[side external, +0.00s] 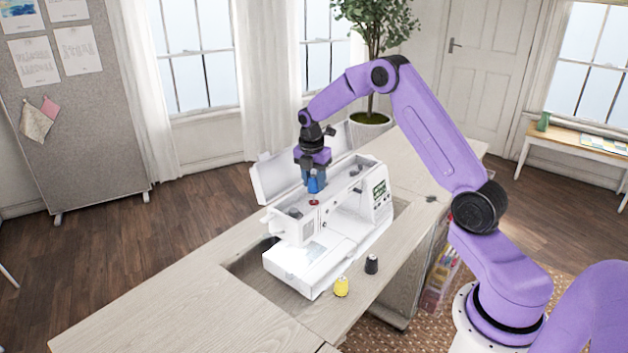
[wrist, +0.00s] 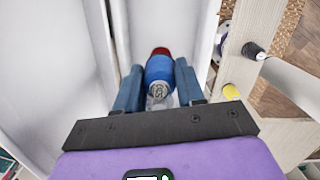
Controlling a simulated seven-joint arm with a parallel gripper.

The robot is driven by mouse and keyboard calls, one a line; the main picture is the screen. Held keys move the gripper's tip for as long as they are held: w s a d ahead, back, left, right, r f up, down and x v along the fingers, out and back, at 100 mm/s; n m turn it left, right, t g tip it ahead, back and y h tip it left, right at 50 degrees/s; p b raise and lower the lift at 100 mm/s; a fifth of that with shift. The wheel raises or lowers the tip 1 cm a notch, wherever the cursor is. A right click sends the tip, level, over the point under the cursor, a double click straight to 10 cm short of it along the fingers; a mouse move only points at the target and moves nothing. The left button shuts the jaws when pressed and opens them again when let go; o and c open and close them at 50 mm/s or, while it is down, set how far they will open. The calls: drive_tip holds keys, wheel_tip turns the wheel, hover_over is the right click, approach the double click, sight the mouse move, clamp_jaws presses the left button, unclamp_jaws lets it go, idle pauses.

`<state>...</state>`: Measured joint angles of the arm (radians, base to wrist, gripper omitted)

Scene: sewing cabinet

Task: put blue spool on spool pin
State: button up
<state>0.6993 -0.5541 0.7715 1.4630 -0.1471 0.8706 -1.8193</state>
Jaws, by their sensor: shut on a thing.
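My gripper (wrist: 160,88) is shut on the blue spool (wrist: 161,74), which sits between the two blue fingers in the wrist view. In the side view my gripper (side external: 316,184) points down just above the open top of the white sewing machine (side external: 297,229); the spool is hard to tell from the fingers there. A small red piece (side external: 314,202) shows on the machine's top just below the fingers. In the wrist view a red piece (wrist: 160,51) shows right beyond the spool's end. I cannot make out the spool pin itself; it may be hidden by the spool.
The machine's raised lid (side external: 278,172) stands behind my gripper. A yellow spool (side external: 341,287) and a black spool (side external: 371,264) stand on the wooden cabinet top (side external: 170,310) in front of the machine. The cabinet top at the left is clear.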

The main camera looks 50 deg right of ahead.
drive_tip(key=shift+f, duration=1.25)
idle(0.8)
drive_tip(key=o, duration=1.1)
drive_tip(key=shift+r, duration=0.1)
wheel_tip(320, 180, up, 17)
drive_tip(key=a, duration=0.2)
drive_tip(key=shift+s, duration=0.25)
